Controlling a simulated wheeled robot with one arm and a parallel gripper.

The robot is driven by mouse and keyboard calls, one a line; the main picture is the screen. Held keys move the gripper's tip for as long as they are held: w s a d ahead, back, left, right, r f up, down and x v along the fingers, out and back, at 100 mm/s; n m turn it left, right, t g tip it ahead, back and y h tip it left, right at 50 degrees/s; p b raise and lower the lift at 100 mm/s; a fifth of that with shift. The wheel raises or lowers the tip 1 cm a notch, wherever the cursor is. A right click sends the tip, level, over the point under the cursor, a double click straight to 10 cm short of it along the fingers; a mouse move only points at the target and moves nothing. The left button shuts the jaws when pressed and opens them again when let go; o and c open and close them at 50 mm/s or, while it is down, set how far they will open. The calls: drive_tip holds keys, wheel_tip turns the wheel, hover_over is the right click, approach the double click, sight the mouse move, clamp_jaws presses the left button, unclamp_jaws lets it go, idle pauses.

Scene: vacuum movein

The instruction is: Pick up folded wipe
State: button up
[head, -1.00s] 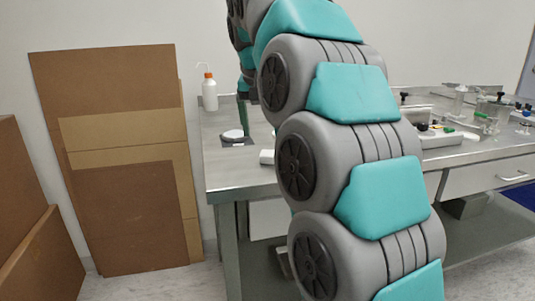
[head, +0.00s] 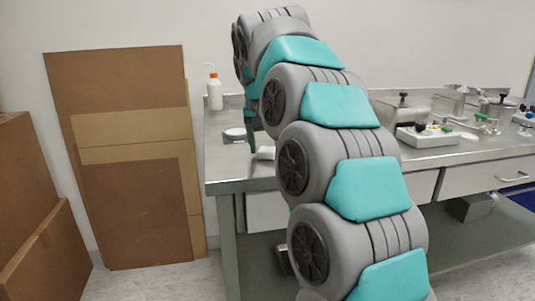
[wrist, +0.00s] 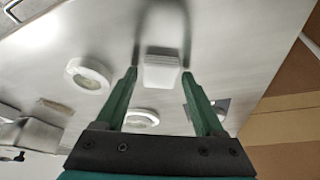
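The folded wipe (wrist: 161,66) is a small white layered block on the steel bench. In the wrist view it shows between and slightly beyond my fingertips. My gripper (wrist: 160,76) is open, with one green finger on each side of the wipe and a gap on both sides. I cannot tell how high the fingertips are above the bench. In the head view a white block, likely the wipe (head: 265,153), is partly hidden behind my arm, beside a green finger.
In the wrist view a white ring-shaped item (wrist: 90,74) lies left of the wipe. Cardboard sheets (head: 120,90) lean on the wall.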

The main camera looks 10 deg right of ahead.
sight(268, 147)
clamp_jaws()
idle(0.3)
drive_tip(key=shift+r, duration=0.15)
drive_tip(key=shift+r, duration=1.65)
drive_tip(key=s+d+r+b, duration=0.1)
drive_tip(key=s+d, duration=0.3)
drive_tip(key=s, duration=1.1)
drive_tip(key=shift+s+r+b, duration=0.2)
drive_tip(key=shift+s+b, duration=0.05)
drive_tip(key=shift+b, duration=0.65)
drive_tip(key=shift+d, duration=0.1)
